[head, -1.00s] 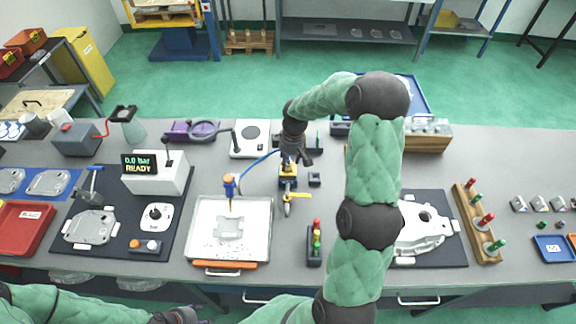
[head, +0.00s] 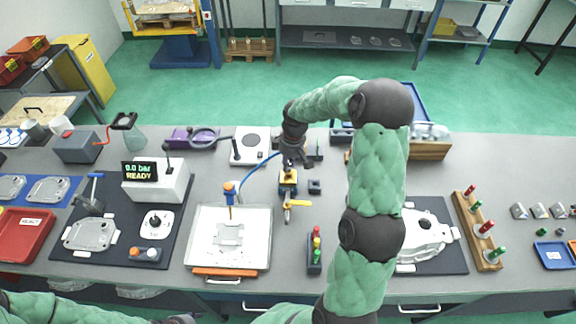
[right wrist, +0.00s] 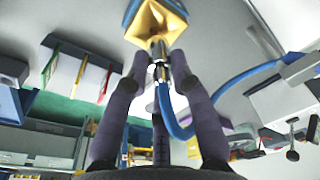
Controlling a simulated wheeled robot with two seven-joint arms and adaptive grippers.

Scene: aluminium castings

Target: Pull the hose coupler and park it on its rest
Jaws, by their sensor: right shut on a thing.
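My right gripper (head: 292,160) is shut on the hose coupler, above and behind the yellow and blue valve stand (head: 288,182). In the right wrist view, the silver coupler (right wrist: 161,72) sits between the fingers, with a blue hose (right wrist: 232,82) curving off it. Its far end meets or lies very near the yellow block (right wrist: 155,22); I cannot tell whether they touch. The blue hose also shows in the head view (head: 257,165), running left of the gripper. I cannot single out the coupler's rest for certain. Only a dark piece of my left gripper (head: 182,319) shows at the bottom edge.
A small dark block (head: 314,187) stands right of the valve stand. A white tray (head: 264,240) with a blue and orange tool (head: 230,192) is left of it. A holder with red, yellow and green pieces (head: 315,250) is in front. A white scale-like device (head: 250,140) stands behind left.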

